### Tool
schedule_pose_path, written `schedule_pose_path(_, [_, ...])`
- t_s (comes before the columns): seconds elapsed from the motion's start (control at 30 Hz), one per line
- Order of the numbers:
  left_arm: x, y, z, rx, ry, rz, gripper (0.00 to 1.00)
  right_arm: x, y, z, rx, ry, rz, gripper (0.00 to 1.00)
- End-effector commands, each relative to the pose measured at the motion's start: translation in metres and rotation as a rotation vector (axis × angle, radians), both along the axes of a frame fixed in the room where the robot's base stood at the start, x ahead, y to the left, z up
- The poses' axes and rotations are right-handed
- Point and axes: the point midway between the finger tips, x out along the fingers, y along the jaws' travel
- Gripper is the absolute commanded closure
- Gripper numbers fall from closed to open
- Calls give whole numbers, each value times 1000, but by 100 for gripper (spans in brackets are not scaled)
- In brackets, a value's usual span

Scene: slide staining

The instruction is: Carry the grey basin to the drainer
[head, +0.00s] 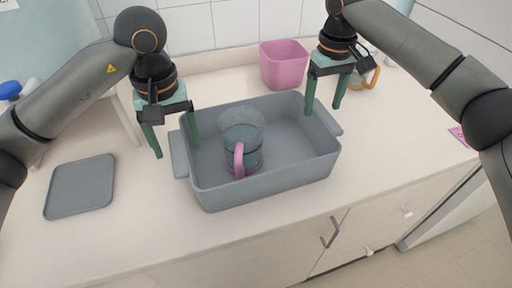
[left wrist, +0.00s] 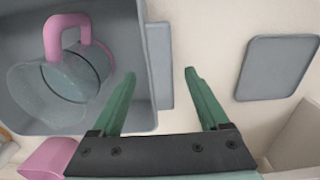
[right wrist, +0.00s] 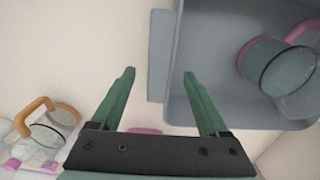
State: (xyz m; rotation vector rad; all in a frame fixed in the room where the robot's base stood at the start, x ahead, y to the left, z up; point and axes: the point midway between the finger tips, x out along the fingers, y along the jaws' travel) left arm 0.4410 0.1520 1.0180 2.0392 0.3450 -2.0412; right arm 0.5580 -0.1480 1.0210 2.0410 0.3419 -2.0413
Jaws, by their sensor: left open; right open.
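The grey basin (head: 290,177) stands on the counter, with a flat handle at its left end and another at its right end. A clear pitcher (head: 241,130) with a pink handle stands inside it. My left gripper (head: 176,155) is open above the basin's left handle (left wrist: 160,65), with the handle and basin wall between and below its fingers. My right gripper (head: 322,112) is open above the basin's right end; the right handle (right wrist: 160,55) lies between its fingers in the right wrist view. Neither gripper visibly grasps it. I cannot make out a drainer for certain.
A grey flat tray or mat (head: 80,187) lies on the counter at the left. A pink bin (head: 284,65) stands behind the basin. A glass jug with an orange handle (head: 371,78) is at the back right.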

Motion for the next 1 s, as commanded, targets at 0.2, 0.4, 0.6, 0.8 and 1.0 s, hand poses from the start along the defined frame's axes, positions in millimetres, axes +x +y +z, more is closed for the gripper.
schedule_pose_path(0.2, [0,0,-24,0,0,-1,22,0,0,-24,1,0,0,22])
schedule_pose_path(0.4, [0,0,-30,0,-1,-1,22,0,0,-30,1,0,0,22])
schedule_pose_path(0.6, [0,0,-30,0,-1,-1,22,0,0,-30,1,0,0,22])
schedule_pose_path(0.8, [0,0,-29,0,-1,-1,43,0,0,-30,1,0,0,44])
schedule_pose_path(1.0, [0,0,-29,0,-1,-1,66,0,0,-29,1,0,0,66])
